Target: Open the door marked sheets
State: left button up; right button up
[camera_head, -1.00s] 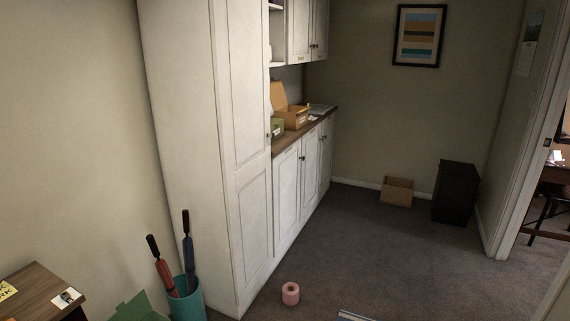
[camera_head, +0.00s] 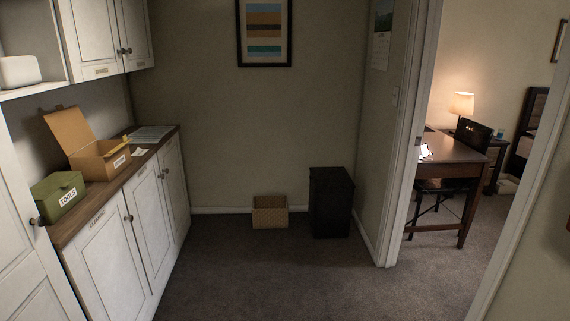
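No label reading "sheets" can be made out. The white upper cabinet doors (camera_head: 95,35) have dark knobs and small labels too small to read. The white lower cabinet doors (camera_head: 110,255) stand shut under the wooden counter; the label on the nearest one (camera_head: 97,218) seems to read "cleaning". Another lower door (camera_head: 173,185) is farther back, shut, with a dark knob. Part of a tall white cabinet (camera_head: 25,270) shows at the left edge, with a knob near its top. Neither of my grippers is in view.
On the counter (camera_head: 85,215) are a green box (camera_head: 58,195) marked "tools" and an open cardboard box (camera_head: 100,160). A basket (camera_head: 270,212) and a black bin (camera_head: 331,203) stand by the back wall. A doorway at right shows a desk (camera_head: 455,170). The carpet (camera_head: 270,275) ahead is clear.

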aim_at(144, 195)
jog(key=i+u, duration=0.1)
jog(key=i, duration=1.6)
jog(key=i+l+u, duration=0.15)
jog(key=i, duration=0.65)
